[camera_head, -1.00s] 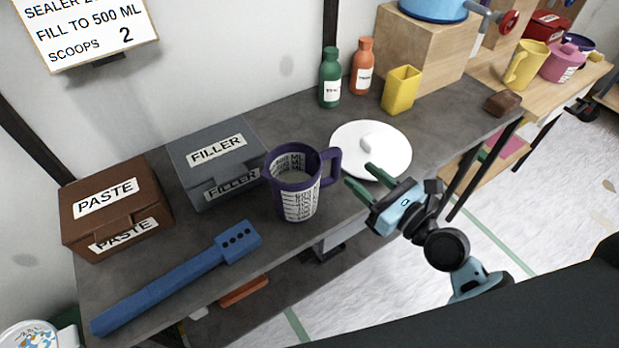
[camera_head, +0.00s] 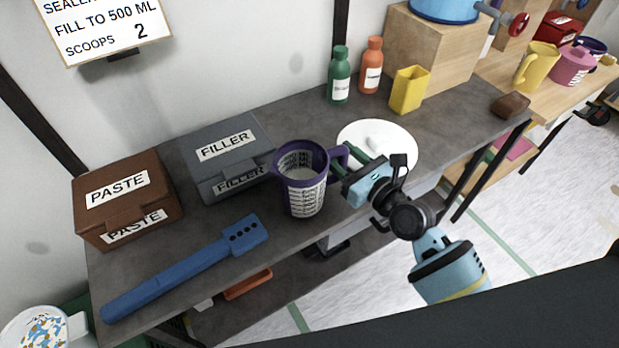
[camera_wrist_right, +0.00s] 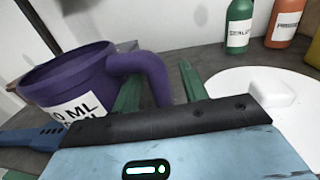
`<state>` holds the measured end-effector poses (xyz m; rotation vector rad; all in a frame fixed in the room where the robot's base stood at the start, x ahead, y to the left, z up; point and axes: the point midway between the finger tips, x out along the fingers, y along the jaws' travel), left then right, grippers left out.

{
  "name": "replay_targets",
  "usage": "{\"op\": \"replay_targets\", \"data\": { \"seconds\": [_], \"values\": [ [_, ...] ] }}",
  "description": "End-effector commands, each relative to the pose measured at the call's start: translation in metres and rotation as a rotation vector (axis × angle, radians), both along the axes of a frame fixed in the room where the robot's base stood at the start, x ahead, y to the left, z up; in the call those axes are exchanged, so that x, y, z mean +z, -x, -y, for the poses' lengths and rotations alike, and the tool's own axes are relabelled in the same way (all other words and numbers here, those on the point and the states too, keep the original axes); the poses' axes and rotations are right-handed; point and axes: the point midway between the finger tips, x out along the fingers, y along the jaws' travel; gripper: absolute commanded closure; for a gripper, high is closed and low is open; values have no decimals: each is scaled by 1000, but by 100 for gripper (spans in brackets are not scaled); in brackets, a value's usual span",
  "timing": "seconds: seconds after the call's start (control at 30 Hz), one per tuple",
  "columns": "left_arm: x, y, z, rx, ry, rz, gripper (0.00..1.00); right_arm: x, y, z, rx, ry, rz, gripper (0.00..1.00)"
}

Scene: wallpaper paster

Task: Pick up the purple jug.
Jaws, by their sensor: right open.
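The purple jug (camera_head: 301,183), with a white measuring scale, stands upright on the dark grey bench, its handle (camera_head: 340,152) pointing right. My right gripper (camera_head: 343,158) is at the handle, with its green fingers open. In the right wrist view, the jug (camera_wrist_right: 65,80) is at the left, and its handle (camera_wrist_right: 150,70) curves down between the two fingers of the gripper (camera_wrist_right: 160,90). I cannot tell whether the fingers touch the handle. My left gripper is not in view.
A white lid (camera_head: 400,140) lies right of the jug, partly behind my gripper. The grey FILLER box (camera_head: 225,160), brown PASTE box (camera_head: 125,200) and blue bar tool (camera_head: 190,268) are left. Green (camera_head: 339,78) and orange (camera_head: 371,68) bottles and a yellow cup (camera_head: 410,88) stand behind.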

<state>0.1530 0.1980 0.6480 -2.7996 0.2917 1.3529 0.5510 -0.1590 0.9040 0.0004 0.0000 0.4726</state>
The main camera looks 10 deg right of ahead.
Motion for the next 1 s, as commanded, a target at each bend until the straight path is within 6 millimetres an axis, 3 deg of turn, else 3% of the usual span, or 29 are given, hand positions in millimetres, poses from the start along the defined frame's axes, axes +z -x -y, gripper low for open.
{"op": "replay_targets", "data": {
  "seconds": [0.17, 0.5, 1.0],
  "values": [
    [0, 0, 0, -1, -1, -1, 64, 0, 0, 0, 0, 0, 0, 56],
    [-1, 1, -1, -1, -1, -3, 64, 0, 0, 0, 0, 0, 0, 100],
    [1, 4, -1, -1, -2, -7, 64, 7, 0, 0, -1, -4, 5, 100]
  ]
}}
